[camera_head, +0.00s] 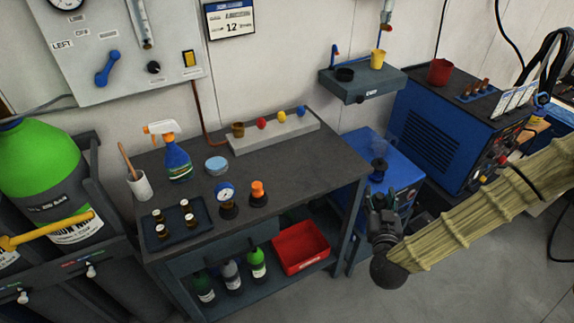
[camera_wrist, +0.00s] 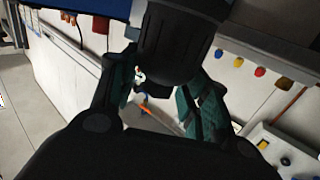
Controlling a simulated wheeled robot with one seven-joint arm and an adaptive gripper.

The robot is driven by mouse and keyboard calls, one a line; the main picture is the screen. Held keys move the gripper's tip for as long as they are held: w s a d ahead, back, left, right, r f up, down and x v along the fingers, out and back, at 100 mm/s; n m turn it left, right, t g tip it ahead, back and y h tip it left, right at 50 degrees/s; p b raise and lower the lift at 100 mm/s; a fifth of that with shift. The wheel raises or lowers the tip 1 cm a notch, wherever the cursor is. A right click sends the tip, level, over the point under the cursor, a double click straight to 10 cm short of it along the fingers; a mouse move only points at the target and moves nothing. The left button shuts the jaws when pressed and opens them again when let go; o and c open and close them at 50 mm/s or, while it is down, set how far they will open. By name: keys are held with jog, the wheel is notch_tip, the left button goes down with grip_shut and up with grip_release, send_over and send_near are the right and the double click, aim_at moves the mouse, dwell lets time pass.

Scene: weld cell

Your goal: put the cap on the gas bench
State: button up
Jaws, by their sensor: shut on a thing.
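My gripper (camera_head: 380,192) is shut on a dark cap (camera_head: 378,167), to the right of the bench and in front of the blue cabinet. In the wrist view the cap (camera_wrist: 178,42) is a large black rounded piece between the two teal-padded fingers. The gas bench (camera_head: 290,170) has a dark grey top and a lower shelf. The cap is beyond the right edge of its top, apart from it.
The right part of the top is clear. A blue welder (camera_head: 435,130) stands right.

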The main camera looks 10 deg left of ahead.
jog(key=w+a+r+n+g+y+b, duration=0.1)
jog(key=a+r+n+y+b, duration=0.2)
jog(key=a+b, duration=0.6)
jog(key=w+a+r+n+g+y+b, duration=0.15)
jog(key=a+r+y+b, duration=0.25)
jog(key=a+b, duration=0.55)
jog(key=p, duration=0.2)
send_over(329, 164)
jog(key=f, duration=0.2)
jog(key=shift+f+n+t, duration=0.25)
jog(key=shift+f+t, duration=0.2)
jog(key=shift+f, duration=1.15)
jog(key=shift+f, duration=0.1)
jog(key=o, duration=1.1)
